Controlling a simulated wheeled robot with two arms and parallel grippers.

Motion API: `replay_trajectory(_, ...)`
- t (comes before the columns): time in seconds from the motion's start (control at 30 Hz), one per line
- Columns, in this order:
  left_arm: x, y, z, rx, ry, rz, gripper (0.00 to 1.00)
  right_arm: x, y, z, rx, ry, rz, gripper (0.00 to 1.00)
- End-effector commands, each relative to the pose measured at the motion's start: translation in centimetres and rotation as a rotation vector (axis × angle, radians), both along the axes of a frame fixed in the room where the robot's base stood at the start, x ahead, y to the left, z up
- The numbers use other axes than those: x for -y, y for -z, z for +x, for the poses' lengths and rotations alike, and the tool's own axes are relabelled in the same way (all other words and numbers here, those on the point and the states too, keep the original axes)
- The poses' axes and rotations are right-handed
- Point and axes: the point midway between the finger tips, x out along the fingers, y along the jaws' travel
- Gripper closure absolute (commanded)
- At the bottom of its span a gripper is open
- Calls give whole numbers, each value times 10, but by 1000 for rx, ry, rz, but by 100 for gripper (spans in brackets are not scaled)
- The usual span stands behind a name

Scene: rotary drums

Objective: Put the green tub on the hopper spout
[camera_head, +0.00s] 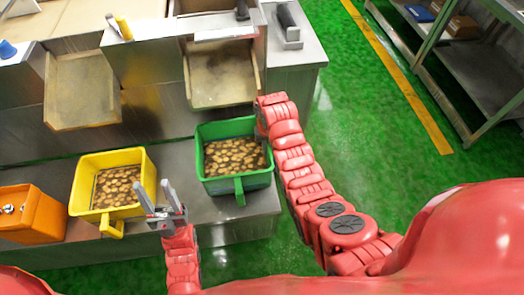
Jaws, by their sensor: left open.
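The green tub (240,186) stands upright on the lower metal ledge, with brown rounded pieces in it and a green handle at its front. Two tray-like spouts slope out from the machine: one (222,103) is just behind the green tub, the other (82,90) is further left. My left gripper (155,193) is open and empty, between the yellow tub and the green tub. My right gripper (262,128) is at the green tub's back right edge. My own arm hides most of it, so its fingers and any grip do not show clearly.
A yellow tub (83,190) of similar pieces and an orange box (30,218) stand on the ledge (213,208) to the left. A metal shelf rack (470,75) is at the far right. The green floor (350,110) between is clear.

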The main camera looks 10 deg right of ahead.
Motion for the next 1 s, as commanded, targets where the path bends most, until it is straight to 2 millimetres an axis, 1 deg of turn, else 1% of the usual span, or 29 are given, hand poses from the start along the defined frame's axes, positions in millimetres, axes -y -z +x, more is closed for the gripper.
replay_trajectory(0.3, 0, -7, 0, 0, 0, 0, 50, -1, 31, -1, -3, 1, 1, 100)
replay_trajectory(0.7, 0, -5, 0, 0, 0, 0, 50, -1, 36, 1, 2, 1, 1, 100)
replay_trajectory(0.73, 0, -5, 0, 0, 0, 0, 50, 0, 36, 0, 1, 2, -1, 90)
replay_trajectory(0.87, 0, -5, 0, 0, 0, 0, 50, 0, 36, 0, 0, 2, -1, 66)
replay_trajectory(1.0, 0, -5, 0, 0, 0, 0, 50, 0, 36, -1, -1, 2, -1, 65)
